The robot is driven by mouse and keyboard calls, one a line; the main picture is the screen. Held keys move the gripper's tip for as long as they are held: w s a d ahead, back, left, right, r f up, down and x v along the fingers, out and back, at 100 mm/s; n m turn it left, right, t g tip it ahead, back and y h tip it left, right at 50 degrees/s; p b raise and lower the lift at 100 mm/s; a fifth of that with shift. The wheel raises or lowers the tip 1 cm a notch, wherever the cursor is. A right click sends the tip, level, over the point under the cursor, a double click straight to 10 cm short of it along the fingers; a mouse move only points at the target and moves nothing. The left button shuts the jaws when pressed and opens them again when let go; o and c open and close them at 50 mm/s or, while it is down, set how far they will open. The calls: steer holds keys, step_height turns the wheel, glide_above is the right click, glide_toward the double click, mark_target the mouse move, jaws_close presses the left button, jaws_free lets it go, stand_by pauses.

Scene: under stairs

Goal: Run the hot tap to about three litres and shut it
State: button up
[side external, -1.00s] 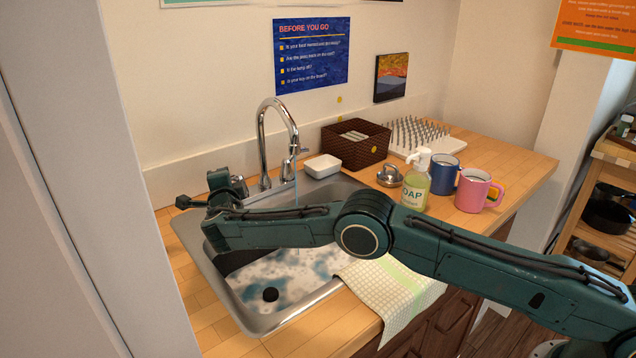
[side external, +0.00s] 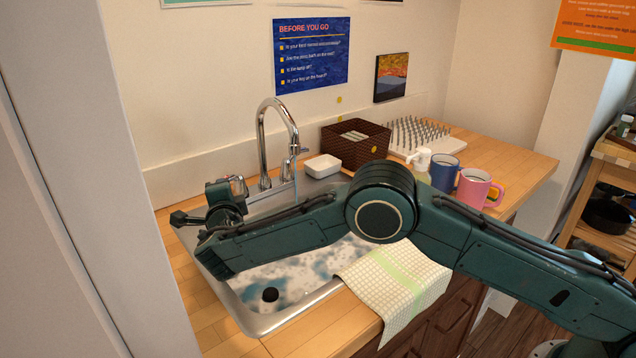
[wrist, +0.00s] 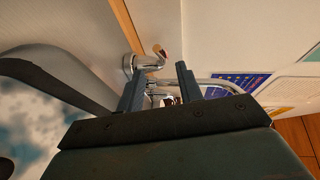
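The chrome tap (side external: 264,145) stands behind the steel sink (side external: 252,322), its spout arching over the basin. A thin, faint stream of water seems to fall from the spout. Cloudy bluish-white water (side external: 290,280) shows in the basin, with a dark round thing (side external: 270,294) in it; the level is hard to read. My gripper (side external: 238,187) is at the left of the tap, above the sink's back edge. In the wrist view my gripper (wrist: 159,82) is open, its two fingers apart. A chrome tap handle with a reddish mark (wrist: 158,51) lies just beyond the fingertips, apparently not gripped.
A checked cloth (side external: 395,290) hangs over the sink's front edge. A white soap dish (side external: 322,166), a brown basket (side external: 355,145), a blue mug (side external: 444,172) and a pink mug (side external: 473,187) stand to the right. My arm crosses above the sink and partly hides the soap bottle.

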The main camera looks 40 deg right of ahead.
steer(key=shift+v, duration=2.8)
steer(key=shift+w, duration=0.1)
steer(key=c, duration=0.6)
steer(key=shift+w+d+f, duration=0.1)
steer(key=shift+w+f, duration=0.05)
jaws_close()
steer(key=w+d+f+n+g+y, duration=0.2)
steer(key=d+f+n+y, duration=0.2)
steer(key=d+n+y, duration=0.35)
steer(key=s+d+r+t+y, duration=0.1)
steer(key=s+d+r+y, duration=0.3)
steer(key=s+r+y, duration=0.1)
steer(key=shift+s+d+r+t, duration=0.2)
steer(key=shift+s+t, duration=0.2)
steer(key=shift+s, duration=0.1)
